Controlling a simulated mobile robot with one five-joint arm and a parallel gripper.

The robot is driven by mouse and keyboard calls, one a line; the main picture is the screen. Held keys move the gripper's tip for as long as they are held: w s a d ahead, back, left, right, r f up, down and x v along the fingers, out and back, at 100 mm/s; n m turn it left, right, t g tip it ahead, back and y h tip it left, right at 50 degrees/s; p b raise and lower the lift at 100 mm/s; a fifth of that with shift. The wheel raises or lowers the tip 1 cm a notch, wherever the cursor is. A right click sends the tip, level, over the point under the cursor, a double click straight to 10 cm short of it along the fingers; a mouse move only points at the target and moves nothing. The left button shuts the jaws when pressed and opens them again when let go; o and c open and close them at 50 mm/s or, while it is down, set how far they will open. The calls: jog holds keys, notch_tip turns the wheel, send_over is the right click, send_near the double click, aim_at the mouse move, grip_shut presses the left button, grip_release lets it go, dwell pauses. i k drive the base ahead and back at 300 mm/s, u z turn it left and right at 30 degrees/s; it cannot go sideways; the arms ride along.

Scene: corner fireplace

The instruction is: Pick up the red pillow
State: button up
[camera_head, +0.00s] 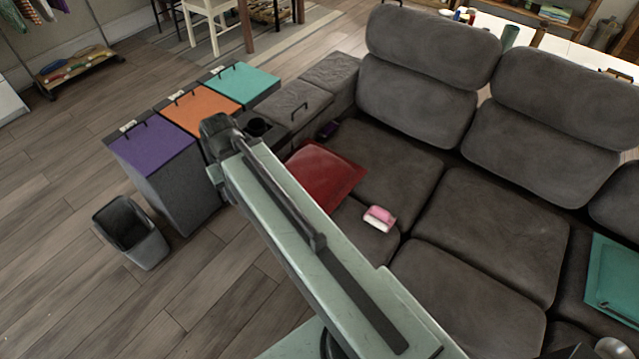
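The red pillow (328,176) lies on the grey sofa (501,226), at the left end of the seat near the armrest. My pale green arm crosses in front of it and covers part of its left and lower side. The arm reaches from the bottom of the picture up to a dark joint to the left of the pillow. My gripper's fingers do not show. They are outside the view or hidden behind the arm, so I cannot see where they are relative to the pillow.
A pink and white item (379,218) lies on the seat close to the pillow. A small dark purple item (328,130) sits near the armrest. Lidded bins (152,146) and a grey wastebasket (133,233) stand left. Wooden floor at lower left is clear.

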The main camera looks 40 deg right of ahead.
aim_at(325, 174)
jog(key=k, duration=0.85)
jog(key=u, duration=2.45)
jog(key=i, duration=1.45)
jog(key=z, duration=2.05)
jog(key=i, duration=1)
jog(key=u, duration=0.05)
